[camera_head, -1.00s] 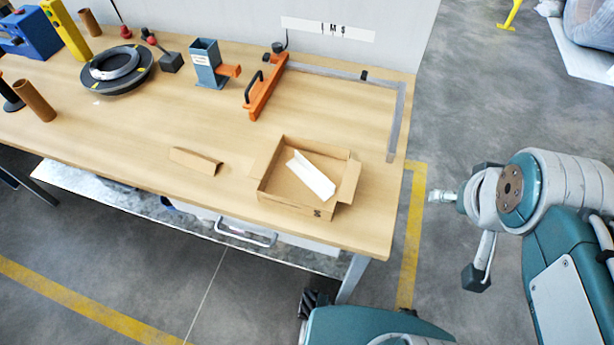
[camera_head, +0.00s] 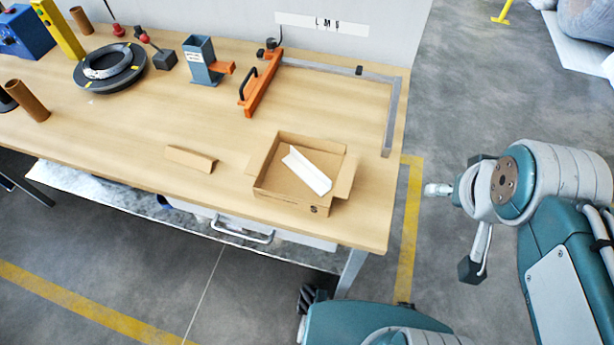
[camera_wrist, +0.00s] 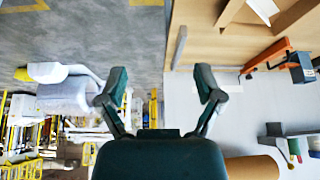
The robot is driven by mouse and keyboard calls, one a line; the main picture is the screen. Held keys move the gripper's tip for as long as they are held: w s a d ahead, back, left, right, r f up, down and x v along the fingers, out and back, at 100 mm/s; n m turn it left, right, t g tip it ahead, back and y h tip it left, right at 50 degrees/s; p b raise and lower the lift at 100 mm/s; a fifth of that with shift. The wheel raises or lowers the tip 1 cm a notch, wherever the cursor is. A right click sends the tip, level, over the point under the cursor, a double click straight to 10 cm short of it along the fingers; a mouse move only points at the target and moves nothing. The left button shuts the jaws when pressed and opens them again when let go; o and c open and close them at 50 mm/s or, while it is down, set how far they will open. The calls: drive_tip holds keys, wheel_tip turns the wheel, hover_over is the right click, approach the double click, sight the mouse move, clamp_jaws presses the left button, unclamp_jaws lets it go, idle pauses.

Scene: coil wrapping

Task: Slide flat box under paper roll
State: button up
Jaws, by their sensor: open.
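A shallow open cardboard box (camera_head: 268,196) sits near the table's front right corner with its flaps spread. A white folded strip (camera_head: 307,171) lies inside it. A small folded piece of brown cardboard (camera_head: 190,158) lies to its left. I cannot tell a paper roll for sure: a brown tube (camera_head: 27,101) lies tilted at the left, and another brown tube (camera_head: 80,18) stands behind. In the wrist view, a rounded brown object (camera_wrist: 252,168) shows at the bottom. My gripper (camera_wrist: 162,80) is open and empty, off the table; part of the box (camera_wrist: 265,22) shows at upper right.
The wooden table (camera_head: 130,140) also holds a black disc with a grey coil (camera_head: 110,68), a blue-grey holder (camera_head: 201,60) and an orange bar with a black handle (camera_head: 262,82). A grey strip (camera_head: 392,115) marks the right corner. Open floor (camera_head: 465,90) lies to the right.

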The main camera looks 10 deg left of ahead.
drive_tip(key=c, duration=0.3)
drive_tip(key=shift+w+a, duration=0.15)
drive_tip(key=shift+a, duration=0.15)
drive_tip(key=c, duration=0.5)
drive_tip(key=shift+g+y, duration=0.4)
drive_tip(key=shift+g, duration=0.2)
drive_tip(key=a, duration=0.1)
drive_tip(key=w+a+f, duration=0.1)
drive_tip(key=w+a, duration=0.1)
drive_tip(key=a, duration=0.1)
drive_tip(key=shift+f, duration=0.25)
clamp_jaws()
drive_tip(key=g, duration=0.4)
approach(292, 215)
drive_tip(key=s+a+r, duration=0.1)
drive_tip(key=s+r, duration=0.2)
drive_tip(key=s, duration=0.1)
drive_tip(key=shift+m+h, duration=0.3)
drive_tip(key=shift+h, duration=0.1)
drive_tip(key=f, duration=0.9)
drive_tip(key=shift+w+f, duration=0.2)
drive_tip(key=shift+f, duration=0.15)
drive_tip(key=w, duration=0.3)
drive_tip(key=shift+d+f, duration=0.1)
drive_tip(key=shift+f, duration=0.3)
drive_tip(key=shift+w+d, duration=0.1)
drive_tip(key=shift+w, duration=0.4)
